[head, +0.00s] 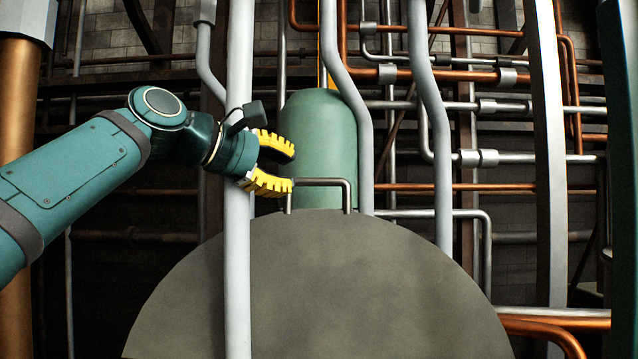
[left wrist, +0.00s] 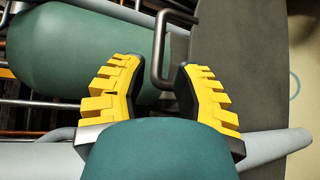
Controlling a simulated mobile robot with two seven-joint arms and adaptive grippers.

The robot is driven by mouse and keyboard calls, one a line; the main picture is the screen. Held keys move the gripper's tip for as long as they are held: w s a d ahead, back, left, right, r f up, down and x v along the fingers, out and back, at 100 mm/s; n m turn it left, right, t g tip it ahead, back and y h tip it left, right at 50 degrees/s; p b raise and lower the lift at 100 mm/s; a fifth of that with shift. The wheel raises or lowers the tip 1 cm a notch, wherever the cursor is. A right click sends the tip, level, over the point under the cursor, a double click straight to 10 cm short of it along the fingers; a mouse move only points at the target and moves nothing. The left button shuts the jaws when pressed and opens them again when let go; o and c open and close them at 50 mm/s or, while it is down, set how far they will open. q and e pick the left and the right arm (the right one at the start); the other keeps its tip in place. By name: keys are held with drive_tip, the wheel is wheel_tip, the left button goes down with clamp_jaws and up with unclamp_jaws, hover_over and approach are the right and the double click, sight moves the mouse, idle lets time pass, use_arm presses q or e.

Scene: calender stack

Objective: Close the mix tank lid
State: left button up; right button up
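The mix tank lid (head: 330,290) is a large, dark grey disc in the head view, raised with its broad face toward me. Its grey bar handle (head: 325,182) stands at the top edge. My left gripper (head: 290,168) is open, its yellow fingers pointing right beside the handle's left end. In the left wrist view the open left gripper (left wrist: 158,75) shows the handle (left wrist: 160,50) just beyond and between its fingertips, with no clear grip. The lid (left wrist: 228,45) also shows there at right. The tank body cannot be made out. My right gripper is not in view.
A light grey vertical pipe (head: 238,300) passes in front of the lid and behind my left wrist. A green cylinder (head: 320,130) stands behind the handle. Grey pipes (head: 352,100) and copper pipes (head: 450,187) crowd the back and right.

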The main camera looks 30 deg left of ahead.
sight(313, 181)
use_arm(q)
drive_tip(key=x, duration=0.7)
drive_tip(key=shift+w+d, duration=0.1)
drive_tip(key=shift+w, duration=0.25)
drive_tip(key=shift+s, duration=0.1)
clamp_jaws()
